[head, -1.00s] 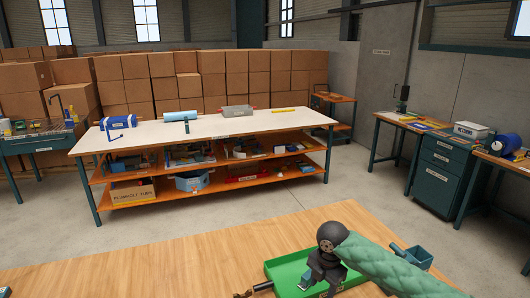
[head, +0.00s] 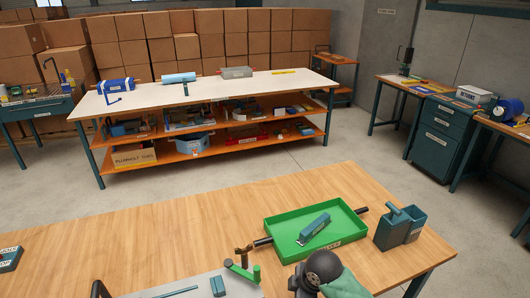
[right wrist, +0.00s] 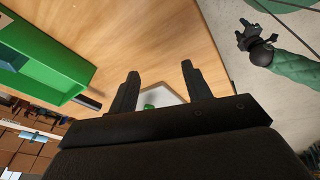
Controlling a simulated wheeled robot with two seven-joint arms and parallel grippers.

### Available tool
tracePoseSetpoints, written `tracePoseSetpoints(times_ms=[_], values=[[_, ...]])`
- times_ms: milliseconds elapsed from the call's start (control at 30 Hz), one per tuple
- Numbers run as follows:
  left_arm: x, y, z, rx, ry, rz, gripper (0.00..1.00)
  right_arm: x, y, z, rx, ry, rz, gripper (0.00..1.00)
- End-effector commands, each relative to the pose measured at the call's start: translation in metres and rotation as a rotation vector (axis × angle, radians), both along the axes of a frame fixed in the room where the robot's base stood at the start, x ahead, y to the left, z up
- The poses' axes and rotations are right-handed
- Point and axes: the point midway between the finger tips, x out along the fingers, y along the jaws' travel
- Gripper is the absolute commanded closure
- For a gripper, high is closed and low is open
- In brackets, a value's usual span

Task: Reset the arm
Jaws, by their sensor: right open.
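My right gripper (right wrist: 162,90) is open in the right wrist view. Its two fingers stand apart with nothing between them. In the head view my right arm's dark wrist (head: 322,266) is at the bottom edge, in front of the green tray (head: 262,238), and its fingers are mostly out of sight. A teal labelled tool (head: 314,229) lies in that tray. My left gripper (right wrist: 246,34) shows small at the top right of the right wrist view, over the grey floor beyond the table edge; its jaws are too small to read. It is not in the head view.
A teal holder (head: 401,229) stands right of the tray. A green-handled tool (head: 241,268) and a pale board (head: 190,291) lie at the front. The wooden table (head: 150,240) is clear at middle left. A white-topped workbench (head: 220,90) stands beyond it.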

Motion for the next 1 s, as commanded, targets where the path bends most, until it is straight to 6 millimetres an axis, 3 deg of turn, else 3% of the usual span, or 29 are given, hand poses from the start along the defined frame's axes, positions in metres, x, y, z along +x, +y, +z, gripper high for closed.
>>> tracePoseSetpoints(times_ms=[367,733,1000], values=[[0.0,0.0,0.0,0.0,0.0,0.0,0.53,-0.065,-0.018,-0.019,0.111,0.047,-0.442,0.51],[0.0,0.0,0.0,0.0,0.0,0.0,0.53,-0.135,-0.069,-0.035,0.149,0.091,-0.911,0.51],[0.0,0.0,0.0,0.0,0.001,0.0,0.53,-0.17,-0.098,-0.039,0.142,0.098,-1.121,0.51]])
